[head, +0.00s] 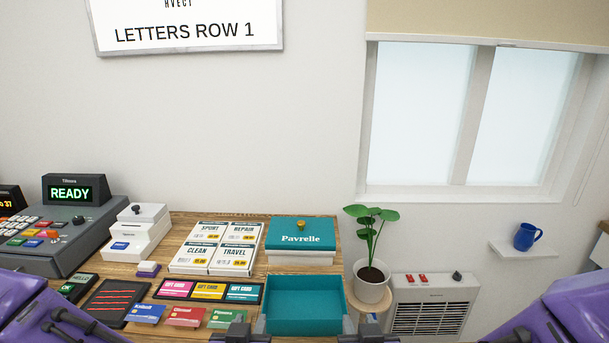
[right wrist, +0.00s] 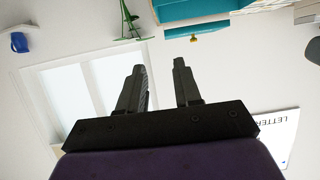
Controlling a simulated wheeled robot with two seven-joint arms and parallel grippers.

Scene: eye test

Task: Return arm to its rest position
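My left gripper (head: 238,331) shows only as a dark top at the bottom edge of the head view, in front of the counter. Its fingers are cut off, so its opening is hidden. My right gripper (head: 368,337) shows at the bottom edge too, to the right of it, near the teal tray. In the right wrist view, my right gripper (right wrist: 160,70) has its two black fingers apart, with only the pale wall visible between them. It is open and empty.
A wooden counter (head: 349,237) holds a teal open tray (head: 305,278), a teal-lidded box (head: 301,230), white price cards (head: 215,248), coloured cards (head: 184,316), a dark mat (head: 110,303) and a READY register (head: 75,225). A potted plant (head: 371,290) and heater (head: 433,285) stand right.

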